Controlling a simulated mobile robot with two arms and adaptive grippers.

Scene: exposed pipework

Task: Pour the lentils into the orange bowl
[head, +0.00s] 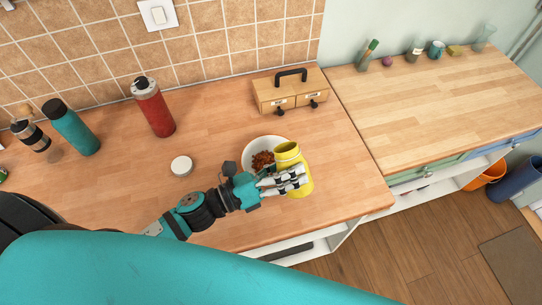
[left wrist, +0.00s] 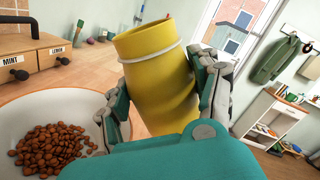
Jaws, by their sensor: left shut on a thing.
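A white-looking bowl (head: 248,149) stands on the wooden counter, with a pile of brown lentils (head: 262,161) inside. In the left wrist view the bowl (left wrist: 85,101) is at the lower left and the lentils (left wrist: 48,150) lie in it. My left gripper (head: 300,181) is shut around a yellow container (head: 288,152), just right of the bowl. In the left wrist view the container (left wrist: 158,85) is between the fingers, slightly tilted, with its mouth up; its contents are hidden. My right gripper is not in view.
A wooden drawer box (head: 290,93) stands behind the bowl. A white round lid-like disc (head: 181,166), a red bottle (head: 153,107) and a teal bottle (head: 71,127) stand to the left. The counter's front right edge is near the container.

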